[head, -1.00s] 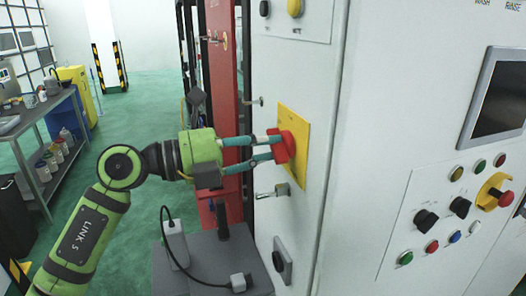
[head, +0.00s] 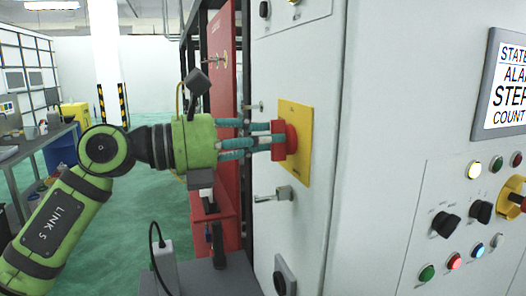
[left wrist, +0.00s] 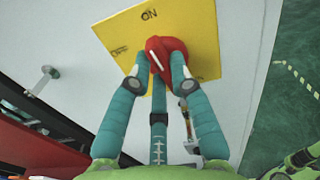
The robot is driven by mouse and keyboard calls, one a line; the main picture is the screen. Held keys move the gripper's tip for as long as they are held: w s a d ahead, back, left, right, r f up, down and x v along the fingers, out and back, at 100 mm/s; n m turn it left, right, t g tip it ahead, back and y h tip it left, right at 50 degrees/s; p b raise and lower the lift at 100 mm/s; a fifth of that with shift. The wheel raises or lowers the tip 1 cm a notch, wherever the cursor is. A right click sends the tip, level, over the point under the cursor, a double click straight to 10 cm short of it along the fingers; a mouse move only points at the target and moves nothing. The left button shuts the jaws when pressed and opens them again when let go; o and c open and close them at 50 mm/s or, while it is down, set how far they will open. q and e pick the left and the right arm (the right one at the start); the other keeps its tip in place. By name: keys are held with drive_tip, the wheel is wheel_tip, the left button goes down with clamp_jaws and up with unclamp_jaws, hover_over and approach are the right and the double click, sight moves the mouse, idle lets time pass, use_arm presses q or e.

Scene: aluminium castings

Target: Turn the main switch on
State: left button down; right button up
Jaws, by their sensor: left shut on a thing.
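The main switch is a red rotary handle (head: 291,138) on a yellow plate (head: 296,172), fixed to the side of the pale cabinet. My left gripper (head: 276,141) reaches it from the left and is shut on the red handle. In the left wrist view the fingers (left wrist: 158,72) close around the handle (left wrist: 168,47). The plate (left wrist: 205,30) there shows ON at its top and a partly legible OFF at its left. A white line marks the handle; its exact setting is hard to tell.
The panel screen (head: 508,85) is lit with text, and a white lamp (head: 474,170), a red lamp (head: 454,261) and a blue lamp (head: 477,250) glow. A metal lever handle (head: 275,194) sits just below the plate. A red panel (head: 222,120) stands behind my gripper.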

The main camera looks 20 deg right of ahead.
use_arm(q)
drive_tip(key=shift+m+b, duration=0.3)
drive_tip(key=shift+m, duration=0.3)
drive_tip(key=c, duration=1.1)
unclamp_jaws()
drive_tip(key=a, duration=1.2)
drive_tip(key=shift+s, duration=0.25)
